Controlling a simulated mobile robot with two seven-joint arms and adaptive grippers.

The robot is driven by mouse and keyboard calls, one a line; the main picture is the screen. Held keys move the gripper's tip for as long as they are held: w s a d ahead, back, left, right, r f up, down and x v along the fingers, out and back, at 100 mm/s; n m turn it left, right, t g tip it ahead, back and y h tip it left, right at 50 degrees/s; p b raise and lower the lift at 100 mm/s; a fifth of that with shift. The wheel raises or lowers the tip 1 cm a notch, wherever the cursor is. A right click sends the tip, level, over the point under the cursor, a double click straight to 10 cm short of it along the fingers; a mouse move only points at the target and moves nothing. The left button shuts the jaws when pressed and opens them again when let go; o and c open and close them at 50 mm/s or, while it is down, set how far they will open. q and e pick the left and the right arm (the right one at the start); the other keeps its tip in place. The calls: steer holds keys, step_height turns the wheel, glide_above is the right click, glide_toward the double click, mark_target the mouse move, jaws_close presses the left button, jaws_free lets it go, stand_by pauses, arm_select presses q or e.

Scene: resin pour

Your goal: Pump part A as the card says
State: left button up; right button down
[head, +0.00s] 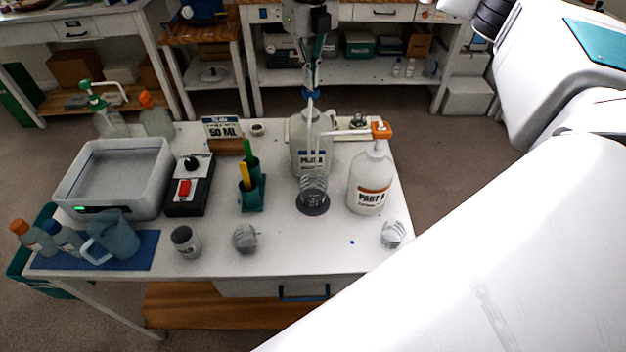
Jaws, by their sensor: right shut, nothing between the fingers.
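A large white bottle (299,150) with a blue pump head (311,92) stands at the back of the white table; its label is only partly legible. My right gripper (311,84) reaches down from the top, shut and empty, with its tips right above or on the blue pump head; I cannot tell whether they touch. A clear cup (313,184) stands on a dark round base (313,204) in front of this bottle. A second white bottle (369,180), labelled PART with an unclear letter, has an orange pump (381,130). A card (222,128) reads 50 ML. My left gripper is not in view.
Clear cups (245,238) (392,234) and a grey cup (186,241) stand near the front edge. A green holder (252,194) with sticks, a black box with a red switch (187,189), a grey tub (113,181) and a blue jug (116,236) fill the left.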

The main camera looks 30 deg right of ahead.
mark_target(311, 91)
steer(key=shift+f, duration=0.1)
steer(key=shift+f+b, duration=0.6)
steer(key=shift+f, duration=1.3)
steer(key=shift+r, duration=0.1)
step_height(311, 91, up, 2)
steer(key=shift+r+p, duration=0.1)
steer(key=shift+p, duration=1.05)
steer(key=shift+r, duration=0.85)
steer(key=shift+r, duration=0.1)
